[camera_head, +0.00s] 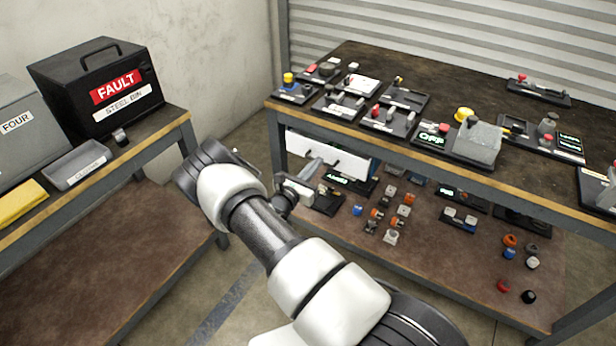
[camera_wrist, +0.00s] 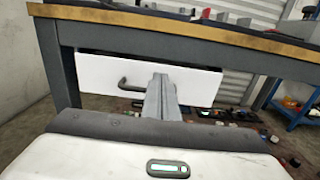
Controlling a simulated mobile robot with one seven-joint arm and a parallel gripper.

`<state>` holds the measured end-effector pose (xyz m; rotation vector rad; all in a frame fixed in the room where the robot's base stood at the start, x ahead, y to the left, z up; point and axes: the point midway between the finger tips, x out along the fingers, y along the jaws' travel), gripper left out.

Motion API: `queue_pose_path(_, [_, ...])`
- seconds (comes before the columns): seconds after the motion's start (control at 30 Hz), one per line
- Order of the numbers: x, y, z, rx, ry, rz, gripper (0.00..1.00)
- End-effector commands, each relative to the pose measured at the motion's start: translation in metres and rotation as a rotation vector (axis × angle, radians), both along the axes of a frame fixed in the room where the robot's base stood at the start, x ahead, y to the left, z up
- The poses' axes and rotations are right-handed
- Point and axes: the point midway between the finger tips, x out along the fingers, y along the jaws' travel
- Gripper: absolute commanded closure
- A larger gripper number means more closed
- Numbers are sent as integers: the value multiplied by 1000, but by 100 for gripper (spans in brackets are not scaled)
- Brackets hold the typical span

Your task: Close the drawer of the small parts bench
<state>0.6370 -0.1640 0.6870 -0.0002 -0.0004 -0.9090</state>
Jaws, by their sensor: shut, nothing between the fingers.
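The small parts bench (camera_head: 440,165) stands at the right with a brown top and a lower shelf. Its white drawer front (camera_head: 345,160) hangs under the left part of the top edge. In the wrist view the drawer front (camera_wrist: 100,78) faces me, with a dark bar handle (camera_wrist: 130,82) left of my fingers. A dark gap runs between the front and the bench edge; how far the drawer stands out is hard to tell. My gripper (camera_head: 317,163) is shut and empty, pointing at the drawer front. It also shows in the wrist view (camera_wrist: 161,80). Contact with the front is unclear.
Switches and small devices stand on the bench top; loose parts lie on the lower shelf (camera_head: 460,270). A second bench (camera_head: 90,190) at the left holds a black FAULT box (camera_head: 98,85), a grey tray (camera_head: 76,165) and a yellow cloth (camera_head: 24,203). Floor shows between the benches.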

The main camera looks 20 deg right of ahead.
Motion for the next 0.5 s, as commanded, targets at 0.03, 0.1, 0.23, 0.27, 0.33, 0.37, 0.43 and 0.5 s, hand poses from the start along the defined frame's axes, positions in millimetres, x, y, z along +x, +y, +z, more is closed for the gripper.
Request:
queue_pose_path(0.03, [6,-9,-2,1,-3,-2,100])
queue_pose_path(0.1, [14,-20,-2,1,-2,-3,100])
queue_pose_path(0.23, [26,-35,-2,0,-1,-2,100])
queue_pose_path(0.27, [28,-37,-2,1,-2,-2,100])
queue_pose_path(0.33, [32,-42,-1,2,-1,-1,100])
queue_pose_path(0.37, [33,-43,-1,1,0,-1,100])
queue_pose_path(0.43, [35,-45,-1,1,1,0,100])
queue_pose_path(0.5, [36,-46,0,0,0,0,100])
